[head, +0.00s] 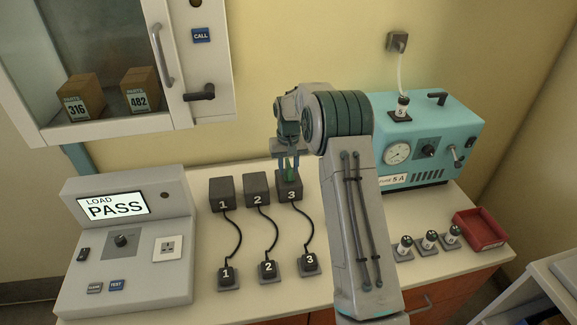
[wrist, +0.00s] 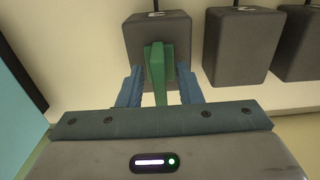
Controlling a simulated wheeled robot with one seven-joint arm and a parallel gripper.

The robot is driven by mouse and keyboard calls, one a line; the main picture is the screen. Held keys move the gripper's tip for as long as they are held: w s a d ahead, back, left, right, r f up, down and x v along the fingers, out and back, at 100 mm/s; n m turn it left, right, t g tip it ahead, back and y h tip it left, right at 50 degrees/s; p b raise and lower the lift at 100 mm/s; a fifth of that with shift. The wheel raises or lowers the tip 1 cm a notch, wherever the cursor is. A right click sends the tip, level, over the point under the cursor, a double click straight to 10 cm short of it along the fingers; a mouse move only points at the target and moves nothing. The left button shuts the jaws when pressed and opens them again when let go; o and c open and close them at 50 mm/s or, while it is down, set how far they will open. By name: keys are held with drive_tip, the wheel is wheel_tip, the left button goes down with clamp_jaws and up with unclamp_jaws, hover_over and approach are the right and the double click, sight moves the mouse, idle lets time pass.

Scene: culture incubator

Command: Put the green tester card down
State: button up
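The green tester card (wrist: 155,72) stands out from the dark block marked 3 (head: 289,187); in the head view the green (head: 290,172) shows just above that block, between my fingers. Whether its lower end rests on or in the block is hard to tell. My gripper (wrist: 160,85) points down over block 3, one blue finger on each side of the card. In the wrist view narrow gaps show between the fingers and the card, so the gripper looks open around it. The block also shows there (wrist: 130,35).
Blocks 1 (head: 222,192) and 2 (head: 257,188) stand left of block 3, each cabled to a small numbered plug. A grey tester (head: 130,245) reads LOAD PASS. A teal incubator (head: 440,135), several capped vials and a red tray (head: 481,230) are at right.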

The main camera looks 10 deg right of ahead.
sight(289, 164)
drive_tip(key=shift+r, duration=0.1)
wheel_tip(289, 164, up, 12)
drive_tip(key=b, duration=0.2)
drive_tip(key=s+r, duration=0.6)
drive_tip(key=s, duration=0.1)
drive_tip(key=s+r+t, duration=0.2)
drive_tip(key=s+r, duration=0.1)
drive_tip(key=s, duration=0.9)
drive_tip(key=s+f, duration=0.2)
drive_tip(key=s, duration=0.8)
drive_tip(key=s+f+t, duration=0.1)
drive_tip(key=s+f, duration=0.2)
drive_tip(key=s, duration=0.7)
drive_tip(key=shift+t, duration=0.3)
